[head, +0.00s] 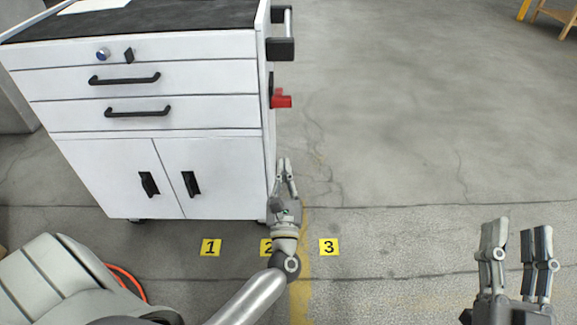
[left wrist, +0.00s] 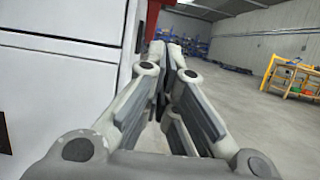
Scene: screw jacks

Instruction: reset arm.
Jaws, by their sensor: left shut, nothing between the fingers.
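My left gripper (head: 285,165) is shut and empty, just beside the lower right side of the white tool cabinet (head: 95,165). In the left wrist view its fingertips (left wrist: 174,48) come close together with nothing between them, and the cabinet side fills the left of the picture. My right gripper (head: 518,238) is at the lower right of the head view, over the floor. Its fingers point up and stand apart, with nothing between them. No screw jack can be made out.
A red part (head: 283,101) and a dark side handle (head: 280,48) stick out from the cabinet's right side. Yellow floor markers 1 (head: 211,247), 2 (head: 266,247) and 3 (head: 328,247) lie in front. Open floor (head: 420,130) stretches right of the cabinet.

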